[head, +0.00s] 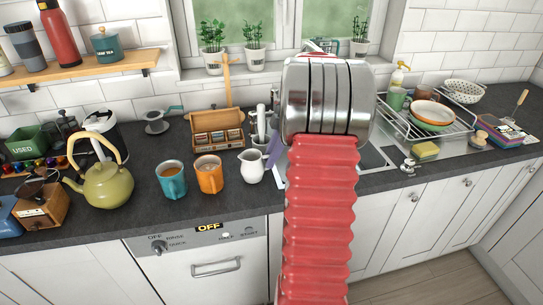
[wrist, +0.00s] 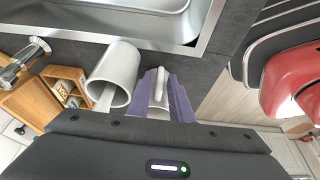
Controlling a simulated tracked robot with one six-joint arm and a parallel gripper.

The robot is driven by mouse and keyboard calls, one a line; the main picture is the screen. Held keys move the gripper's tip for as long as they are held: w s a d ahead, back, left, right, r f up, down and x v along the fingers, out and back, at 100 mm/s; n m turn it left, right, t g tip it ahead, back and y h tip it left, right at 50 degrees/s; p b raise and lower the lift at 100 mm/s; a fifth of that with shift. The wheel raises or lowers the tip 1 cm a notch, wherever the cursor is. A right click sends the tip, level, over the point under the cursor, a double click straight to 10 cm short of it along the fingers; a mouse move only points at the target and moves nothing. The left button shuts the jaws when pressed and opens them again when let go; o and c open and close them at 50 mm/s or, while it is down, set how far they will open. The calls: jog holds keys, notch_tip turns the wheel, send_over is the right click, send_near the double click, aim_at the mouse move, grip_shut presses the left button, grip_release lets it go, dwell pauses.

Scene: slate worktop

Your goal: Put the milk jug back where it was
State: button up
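The white milk jug (head: 252,167) is upright at the worktop, right of the orange mug (head: 209,176), with its handle to the right. I cannot tell whether its base touches the worktop. The purple fingers of my gripper (head: 273,150) are at the handle side. In the wrist view my gripper (wrist: 165,95) has a finger on each side of the white handle of the jug (wrist: 159,86), and looks shut on it. The jug's body is mostly hidden there behind the dark gripper housing. My red arm and metal wrist hide part of the worktop.
A teal mug (head: 171,181) and an olive kettle (head: 106,184) stand to the left. A wooden box (head: 217,131) is behind the mugs. A pale utensil pot (wrist: 117,72) stands close by, with the sink (wrist: 200,40) beyond. A dish rack (head: 440,126) is at the right.

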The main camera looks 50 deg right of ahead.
jog(key=shift+o, duration=0.9)
jog(key=shift+r, duration=0.1)
jog(key=v, duration=1.2)
jog(key=shift+a, duration=0.1)
jog(key=a+r+m+h, duration=0.1)
jog(key=a+r+m, duration=0.15)
jog(key=a, duration=0.95)
jog(key=a+r+m+h, duration=0.1)
jog(key=a+m+h, duration=0.15)
jog(key=a, duration=1.05)
jog(key=s+a+f+m+t, duration=0.1)
jog(key=s+a+f+m, duration=0.1)
jog(key=s+a, duration=0.3)
jog(key=s+a+f+m+t, duration=0.2)
jog(key=s+a, duration=0.4)
jog(key=a, duration=0.5)
jog(key=shift+a+f+m, duration=0.3)
jog(key=shift+f+m, duration=0.5)
jog(key=shift+m, duration=0.3)
